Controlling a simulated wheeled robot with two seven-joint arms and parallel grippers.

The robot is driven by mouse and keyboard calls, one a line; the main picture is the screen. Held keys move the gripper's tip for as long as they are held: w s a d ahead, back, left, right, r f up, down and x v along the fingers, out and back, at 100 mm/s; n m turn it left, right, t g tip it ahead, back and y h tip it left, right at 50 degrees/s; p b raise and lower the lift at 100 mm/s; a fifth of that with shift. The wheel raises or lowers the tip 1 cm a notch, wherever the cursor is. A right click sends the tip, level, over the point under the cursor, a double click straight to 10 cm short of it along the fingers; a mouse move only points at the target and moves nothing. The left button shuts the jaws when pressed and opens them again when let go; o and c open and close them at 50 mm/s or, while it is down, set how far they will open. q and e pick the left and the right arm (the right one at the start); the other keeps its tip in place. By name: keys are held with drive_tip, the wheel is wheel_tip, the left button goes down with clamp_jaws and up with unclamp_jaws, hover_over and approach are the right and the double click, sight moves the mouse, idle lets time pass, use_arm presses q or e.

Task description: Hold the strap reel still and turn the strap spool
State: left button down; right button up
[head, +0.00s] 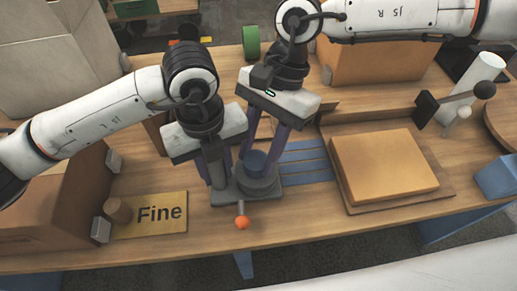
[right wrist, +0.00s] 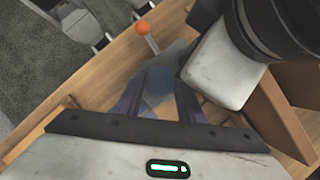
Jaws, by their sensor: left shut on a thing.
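The strap reel (head: 225,197) is a grey base on the wooden table, with a short lever ending in an orange ball (head: 242,222) at its front. The strap spool (head: 255,161), a blue-grey cylinder, stands on its round right part. My left gripper (head: 216,178) points down and is shut on the reel's left part, its fingers partly hiding the grip. My right gripper (head: 262,155) points down, its purple fingers either side of the spool. In the right wrist view the spool (right wrist: 155,88) shows blurred between the fingers (right wrist: 158,92); whether they press on it is unclear.
A "Fine" plate (head: 160,214) with a brown knob lies at left beside a brown box (head: 50,215). Blue flat strips (head: 305,160) lie right of the reel. A cardboard slab (head: 385,165) on a tray, a black-knobbed lever (head: 455,98) and a white cylinder (head: 485,75) stand at right.

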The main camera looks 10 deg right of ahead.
drive_tip(key=shift+m, duration=0.3)
drive_tip(key=m, duration=0.1)
drive_tip(key=m+t, duration=0.1)
drive_tip(key=m, duration=0.1)
drive_tip(key=m+y, duration=0.1)
drive_tip(key=m, duration=0.1)
drive_tip(key=shift+s+d+t, duration=0.1)
drive_tip(key=shift+s+t, duration=0.15)
drive_tip(key=shift+t, duration=0.15)
drive_tip(key=m+t, duration=0.1)
drive_tip(key=m, duration=0.3)
drive_tip(key=m+t, duration=0.1)
drive_tip(key=m, duration=0.1)
drive_tip(key=shift+s+m+t, duration=0.25)
drive_tip(key=shift+m+t, duration=0.05)
drive_tip(key=m, duration=0.2)
drive_tip(key=m+t, duration=0.1)
drive_tip(key=m, duration=0.1)
drive_tip(key=m+t+h, duration=0.1)
drive_tip(key=m, duration=0.1)
drive_tip(key=shift+s+a, duration=0.15)
drive_tip(key=shift+a, duration=0.1)
drive_tip(key=m+h, duration=0.1)
drive_tip(key=m, duration=0.1)
drive_tip(key=m+t+h, duration=0.1)
drive_tip(key=m, duration=0.2)
drive_tip(key=shift+a, duration=0.1)
drive_tip(key=shift+m, duration=0.4)
drive_tip(key=o, duration=0.8)
drive_tip(key=shift+c, duration=0.2)
